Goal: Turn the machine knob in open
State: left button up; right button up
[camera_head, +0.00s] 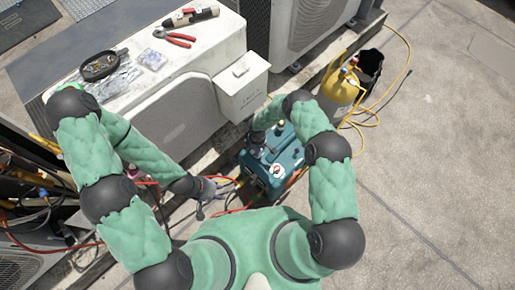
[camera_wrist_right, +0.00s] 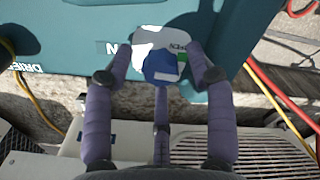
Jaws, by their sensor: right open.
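The teal machine (camera_head: 290,172) stands on the ground below my right arm. In the head view the right gripper (camera_head: 257,148) is over the machine's left part, partly hidden by my arm. A white round dial with a dark mark (camera_head: 277,170) shows on the machine. My left gripper (camera_head: 210,194) appears open and empty, left of the machine.
A white condenser (camera_head: 185,100) carries red pliers (camera_head: 175,37) and a pan (camera_head: 100,66). Hoses and cables lie at left. The concrete at right is clear.

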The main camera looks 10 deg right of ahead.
notch_tip(320, 180, up, 12)
dwell(0.6)
dwell(0.5)
